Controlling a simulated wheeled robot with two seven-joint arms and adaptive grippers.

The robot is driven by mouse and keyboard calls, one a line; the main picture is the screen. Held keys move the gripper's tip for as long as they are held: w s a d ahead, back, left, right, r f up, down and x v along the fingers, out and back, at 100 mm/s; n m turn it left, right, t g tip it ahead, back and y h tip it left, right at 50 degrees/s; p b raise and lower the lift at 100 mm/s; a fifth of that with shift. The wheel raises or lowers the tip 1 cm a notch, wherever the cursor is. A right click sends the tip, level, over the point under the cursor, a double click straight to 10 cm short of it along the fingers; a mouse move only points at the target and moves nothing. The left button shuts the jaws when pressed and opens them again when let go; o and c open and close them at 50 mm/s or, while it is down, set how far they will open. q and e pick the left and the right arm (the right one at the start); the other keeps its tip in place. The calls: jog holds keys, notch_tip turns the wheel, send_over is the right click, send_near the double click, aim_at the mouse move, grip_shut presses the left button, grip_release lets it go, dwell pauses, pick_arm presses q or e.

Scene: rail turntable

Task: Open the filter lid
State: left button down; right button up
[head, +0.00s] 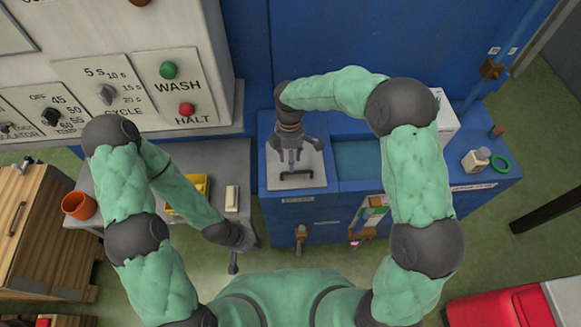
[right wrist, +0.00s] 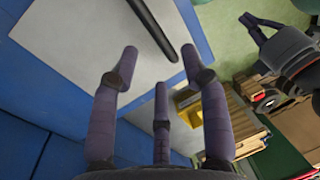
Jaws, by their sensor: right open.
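The filter lid is a light grey square plate (head: 314,174) on top of the blue cabinet, and it appears to lie flat. Its dark bar handle (head: 297,174) shows in the head view. In the right wrist view the lid (right wrist: 75,60) fills the upper left, with the handle (right wrist: 152,28) crossing it diagonally. My right gripper (head: 291,160) is above the lid, close to the handle, with its fingers (right wrist: 158,75) spread and empty. The handle lies beyond the fingertips. My left gripper (head: 234,266) hangs low by the grey bench's right end; its fingers are too small to judge.
A blue basin (head: 358,160) adjoins the lid. The grey bench (head: 140,180) at left holds a yellow tray (head: 188,192), a pale block (head: 232,197) and an orange pot (head: 78,205). A control panel (head: 170,85) stands behind. A jar (head: 476,160) and green ring (head: 499,164) lie right.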

aim_at(291, 176)
jog(key=shift+s+f+b, duration=0.2)
jog(key=shift+f, duration=0.75)
jog(key=shift+s+f+b, duration=0.15)
jog(key=shift+s+f, duration=0.05)
jog(key=shift+f, duration=0.75)
grip_shut()
